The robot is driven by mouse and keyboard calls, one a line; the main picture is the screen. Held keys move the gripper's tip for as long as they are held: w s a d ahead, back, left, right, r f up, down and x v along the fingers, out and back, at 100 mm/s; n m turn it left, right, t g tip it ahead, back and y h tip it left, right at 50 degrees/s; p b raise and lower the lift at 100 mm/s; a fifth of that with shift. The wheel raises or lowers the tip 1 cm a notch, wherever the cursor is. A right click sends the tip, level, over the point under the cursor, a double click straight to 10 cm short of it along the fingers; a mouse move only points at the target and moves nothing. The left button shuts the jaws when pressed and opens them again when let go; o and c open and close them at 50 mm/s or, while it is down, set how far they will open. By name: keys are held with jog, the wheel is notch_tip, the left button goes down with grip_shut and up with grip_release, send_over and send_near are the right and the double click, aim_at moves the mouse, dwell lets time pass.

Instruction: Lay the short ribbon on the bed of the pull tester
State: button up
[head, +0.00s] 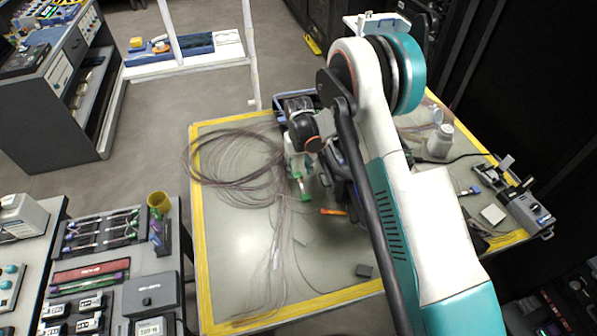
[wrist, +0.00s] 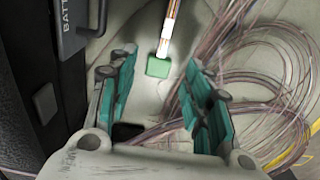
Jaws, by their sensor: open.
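In the wrist view a short striped white-and-orange ribbon (wrist: 168,36) runs up from a green block (wrist: 158,67) on the pale mat. My gripper (wrist: 158,60) is open above them, one teal-padded finger on each side, with the green block in the gap near the tips. No grip on it shows. In the head view my gripper (head: 299,186) is low over the table, and my arm hides much of the area. A small orange piece (head: 332,211) lies beside it. A dark device with grey blocks (head: 525,208) at the table's right may be the pull tester; I cannot be sure.
Loose fibre coils (head: 235,155) cover the table's left, also close beside my gripper in the wrist view (wrist: 265,60). A dark housing (wrist: 75,30) stands close at left there.

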aim_at(299, 176)
notch_tip(299, 176, up, 8)
jog(key=p, duration=0.1)
jog(key=shift+r, duration=0.25)
